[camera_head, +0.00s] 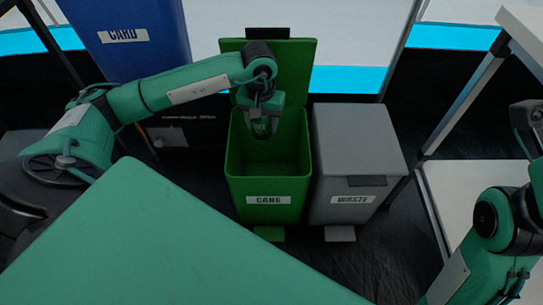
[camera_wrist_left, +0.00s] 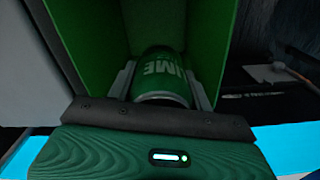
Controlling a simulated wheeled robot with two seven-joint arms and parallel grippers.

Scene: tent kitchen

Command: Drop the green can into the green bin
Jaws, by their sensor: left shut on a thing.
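The green can (camera_wrist_left: 161,76), with white lettering, sits between the two fingers of my left gripper (camera_wrist_left: 163,85) in the left wrist view. My left gripper (camera_head: 263,122) is shut on it and points down over the open green bin. The can (camera_head: 262,129) also shows in the head view, partly hidden by the gripper, within the bin's opening. The green bin (camera_head: 268,187) has a label reading CANS and its lid is raised at the back. The bin's inside looks empty where it shows. My right arm shows at the right edge of the head view; its gripper is not visible.
A closed grey bin (camera_head: 356,150) labelled WASTE stands right beside the green bin. A blue bin (camera_head: 128,35) labelled CARD stands at the back left. A white table (camera_head: 460,190) is at the right. Dark floor lies in front of the bins.

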